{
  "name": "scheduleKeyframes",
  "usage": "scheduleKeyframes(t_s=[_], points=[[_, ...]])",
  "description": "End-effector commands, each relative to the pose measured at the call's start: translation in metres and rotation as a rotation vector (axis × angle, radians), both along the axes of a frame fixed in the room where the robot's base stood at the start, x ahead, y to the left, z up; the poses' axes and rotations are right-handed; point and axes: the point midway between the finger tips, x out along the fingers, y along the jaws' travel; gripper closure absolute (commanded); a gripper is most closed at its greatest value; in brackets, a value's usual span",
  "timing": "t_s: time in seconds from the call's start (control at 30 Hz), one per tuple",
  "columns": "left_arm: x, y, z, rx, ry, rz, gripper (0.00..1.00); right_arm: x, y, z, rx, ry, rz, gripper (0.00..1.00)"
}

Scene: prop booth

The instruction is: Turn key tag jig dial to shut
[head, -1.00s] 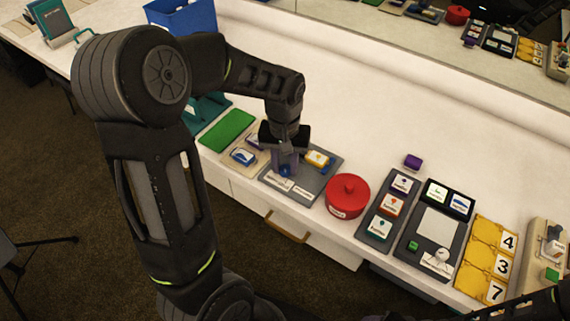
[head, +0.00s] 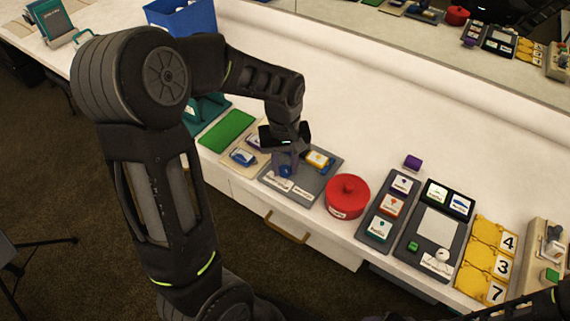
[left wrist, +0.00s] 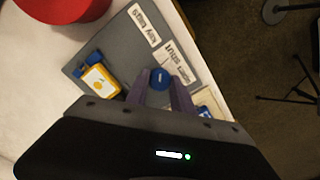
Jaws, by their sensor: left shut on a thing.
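The key tag jig is a dark grey plate (head: 313,182) near the front edge of the counter; it also shows in the left wrist view (left wrist: 115,46). It bears two white labels along one edge, one reading "key tags" (left wrist: 144,25). Its round blue dial (left wrist: 159,78) has a pale line on top and shows low between my fingers in the head view (head: 286,171). My left gripper (head: 285,165) points down, shut on the dial, with a purple-grey finger on each side (left wrist: 161,88). A yellow tag with a white face (head: 319,159) lies on the jig. My right gripper is not visible.
Grey trays (head: 377,230) stand farther right.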

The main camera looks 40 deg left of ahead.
Motion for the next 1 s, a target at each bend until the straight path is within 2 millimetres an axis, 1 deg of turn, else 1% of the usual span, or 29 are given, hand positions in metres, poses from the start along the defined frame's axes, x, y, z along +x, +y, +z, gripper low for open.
scheduleKeyframes(t_s=[0.03,0.27,0.5,0.63,0.77,1.0], points=[[0.001,0.000,0.001,0.001,-0.004,0.001,0.69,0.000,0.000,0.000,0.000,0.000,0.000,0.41],[0.000,0.000,0.000,0.000,-0.001,0.000,0.50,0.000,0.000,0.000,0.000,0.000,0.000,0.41],[0.000,0.000,0.000,0.001,-0.001,-0.001,0.50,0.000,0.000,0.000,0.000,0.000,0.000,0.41],[0.001,0.000,0.006,0.001,-0.002,-0.001,0.50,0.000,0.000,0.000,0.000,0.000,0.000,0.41],[0.001,0.000,0.021,0.000,-0.004,0.000,0.50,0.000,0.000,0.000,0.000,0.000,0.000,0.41],[0.001,0.001,0.061,0.001,-0.005,0.000,0.50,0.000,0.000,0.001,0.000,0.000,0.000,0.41]])
